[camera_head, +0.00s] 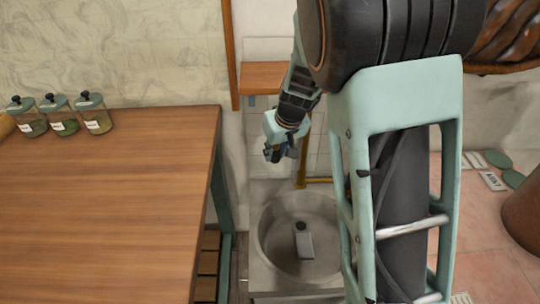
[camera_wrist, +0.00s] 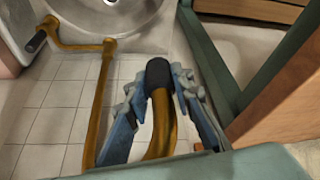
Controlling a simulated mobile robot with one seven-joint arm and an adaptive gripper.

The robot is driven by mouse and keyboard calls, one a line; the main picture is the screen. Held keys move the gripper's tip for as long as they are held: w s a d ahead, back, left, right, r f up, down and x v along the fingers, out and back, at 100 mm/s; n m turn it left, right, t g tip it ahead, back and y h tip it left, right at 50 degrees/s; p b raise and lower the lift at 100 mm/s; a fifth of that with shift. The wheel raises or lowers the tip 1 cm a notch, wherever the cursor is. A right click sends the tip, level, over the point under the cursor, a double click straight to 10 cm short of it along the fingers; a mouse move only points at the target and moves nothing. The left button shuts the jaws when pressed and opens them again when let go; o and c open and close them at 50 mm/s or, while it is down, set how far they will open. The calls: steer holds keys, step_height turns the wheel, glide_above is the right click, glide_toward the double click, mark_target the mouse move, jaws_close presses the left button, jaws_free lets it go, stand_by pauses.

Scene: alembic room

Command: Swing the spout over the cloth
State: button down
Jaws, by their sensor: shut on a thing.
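My gripper (camera_head: 279,152) is above the back left of a round grey basin (camera_head: 266,226) in the head view. In the wrist view, its blue fingers (camera_wrist: 167,80) are closed around the black-tipped end of a curved brass pipe, the spout (camera_wrist: 162,125). Brass pipework (camera_head: 302,168) also shows behind the basin, partly hidden by my arm. I cannot make out a cloth for certain. A small grey piece (camera_head: 305,246) with a dark round top lies in the basin, and I cannot tell what it is.
A wooden table (camera_head: 110,190) with several lidded jars (camera_head: 62,122) fills the left, its edge close to the basin. In the wrist view, a brass pipe (camera_wrist: 97,110) and a black-ended handle (camera_wrist: 37,41) stand to the left of my fingers. A wooden shelf (camera_head: 262,76) is behind.

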steer(key=s+d+n+b, duration=0.1)
steer(key=d+n+b, duration=0.1)
steer(key=d+b, duration=0.3)
steer(key=s+d+n+g+y+b, duration=0.1)
steer(key=s+d+n+b, duration=0.1)
steer(key=d+b, duration=0.3)
steer(key=shift+s+d+n+y, duration=0.3)
steer(key=shift+d+n, duration=0.4)
steer(key=shift+d, duration=0.65)
steer(key=c, duration=1.7)
jaws_free()
steer(key=shift+d, duration=0.1)
steer(key=v, duration=1.2)
steer(key=shift+w, duration=0.1)
